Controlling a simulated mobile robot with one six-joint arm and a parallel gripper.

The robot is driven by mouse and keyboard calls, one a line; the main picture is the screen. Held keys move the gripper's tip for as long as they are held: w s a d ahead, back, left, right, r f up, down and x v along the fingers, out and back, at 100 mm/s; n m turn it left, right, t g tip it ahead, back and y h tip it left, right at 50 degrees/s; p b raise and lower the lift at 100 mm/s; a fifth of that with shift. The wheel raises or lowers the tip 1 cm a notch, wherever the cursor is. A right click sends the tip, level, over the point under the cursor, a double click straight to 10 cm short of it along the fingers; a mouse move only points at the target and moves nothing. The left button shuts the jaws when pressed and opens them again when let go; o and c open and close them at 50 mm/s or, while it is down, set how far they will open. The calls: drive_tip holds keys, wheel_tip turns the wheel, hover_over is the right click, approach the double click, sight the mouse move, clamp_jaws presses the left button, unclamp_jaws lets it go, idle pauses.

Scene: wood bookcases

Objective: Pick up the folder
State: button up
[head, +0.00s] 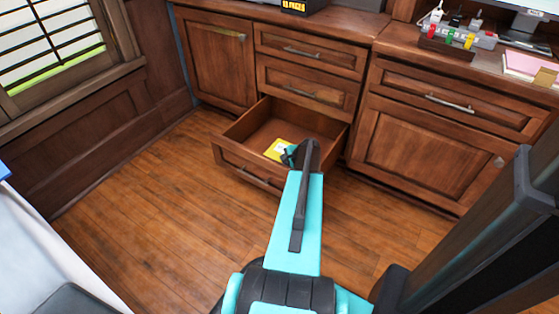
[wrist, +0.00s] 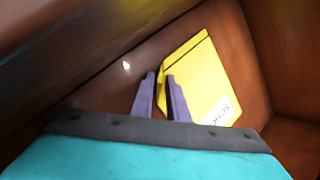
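The yellow folder (head: 278,149) lies in the open bottom drawer (head: 233,125) of the wood cabinet. In the wrist view the folder (wrist: 203,75) lies on the drawer floor, with a white label near its lower right corner. My gripper (head: 290,155) reaches down into the drawer beside the folder. In the wrist view my gripper's two grey fingers (wrist: 160,76) stand a narrow gap apart, by the folder's left edge. The right finger overlaps the folder in the picture. I cannot tell whether the fingers touch it. My arm hides part of the drawer's right side.
The drawer walls (wrist: 285,80) stand close around my gripper. Closed drawers (head: 308,88) are above the open one. Another cabinet (head: 425,150) stands to the right, and a white surface (head: 45,250) is at the lower left. The wood floor (head: 150,190) left of the drawer is clear.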

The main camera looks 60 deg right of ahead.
idle(0.4)
clamp_jaws()
drive_tip(key=shift+r, duration=0.15)
wheel_tip(320, 180, up, 10)
drive_tip(key=p, duration=0.3)
drive_tip(key=shift+p, duration=0.3)
idle(0.3)
